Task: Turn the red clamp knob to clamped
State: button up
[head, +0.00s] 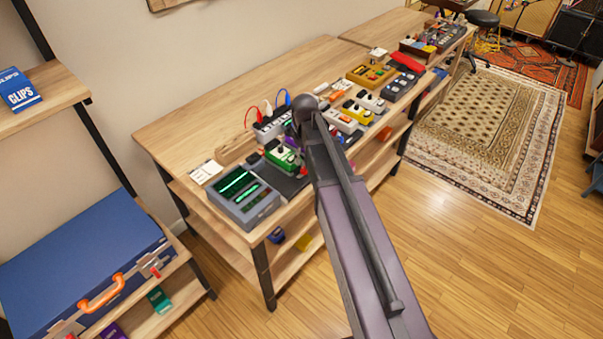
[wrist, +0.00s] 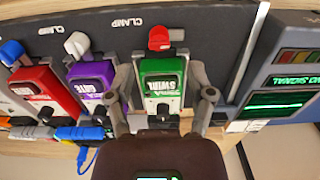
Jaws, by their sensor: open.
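The red clamp knob (wrist: 159,38) is at the top middle of the wrist view, just beyond the green SWIRL pedal (wrist: 162,84) on a dark board (wrist: 215,30). My gripper (wrist: 162,72) is open. Its two fingers lie to the left and right of the green pedal, and the red knob is ahead between their lines. I cannot tell whether the fingers touch the pedal. In the head view, the green pedal (head: 283,153) is on the bench, and my arm covers the gripper. I cannot make out the red knob for certain there.
A purple pedal (wrist: 88,85) with a white knob (wrist: 77,44) and a red pedal (wrist: 40,88) with a blue knob (wrist: 11,52) are to the left. A screened unit (wrist: 285,80) stands close on the right. More pedals line the wooden bench (head: 205,100); the floor in front is clear.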

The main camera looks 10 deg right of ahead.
aim_at(304, 167)
jog(key=shift+f+b, duration=2.65)
jog(key=shift+f, duration=0.3)
